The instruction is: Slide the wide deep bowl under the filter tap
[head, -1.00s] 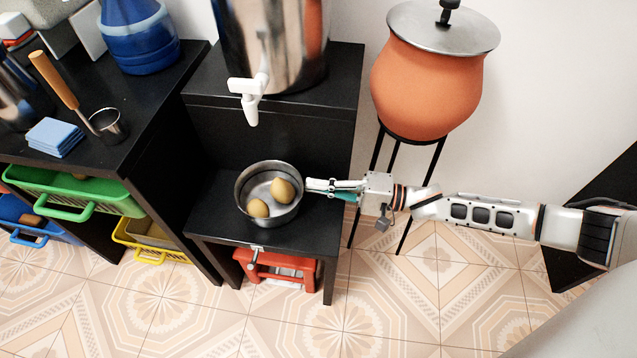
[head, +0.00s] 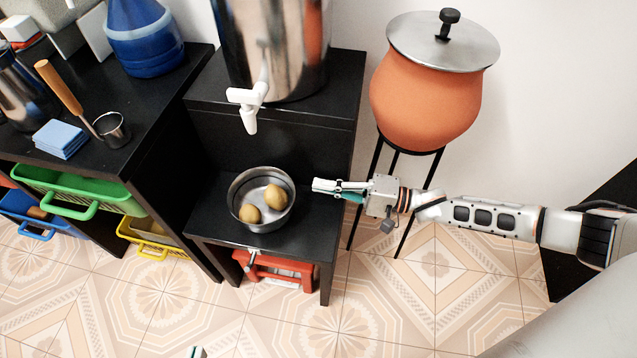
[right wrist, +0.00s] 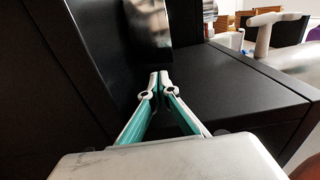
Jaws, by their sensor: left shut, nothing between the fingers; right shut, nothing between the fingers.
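The wide deep metal bowl (head: 236,207) holds two round tan items (head: 275,198) and stands upright on the low black shelf (head: 215,218). The white filter tap (head: 248,112) sticks out from the steel filter (head: 270,50) above and behind the bowl. I cannot tell whether its spout is directly over the bowl. My right gripper (head: 316,185) is shut and empty, right of the bowl with a small gap. Its closed fingers (right wrist: 160,76) show in the right wrist view, with shiny metal beyond. Only a tip of my left gripper (head: 197,352) shows at the bottom edge; it is shut.
An orange clay pot (head: 425,95) on a black stand is at right, behind my right arm. A black counter at left holds a blue jug (head: 145,40), a ladle (head: 112,128) and blue cloths (head: 61,138).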

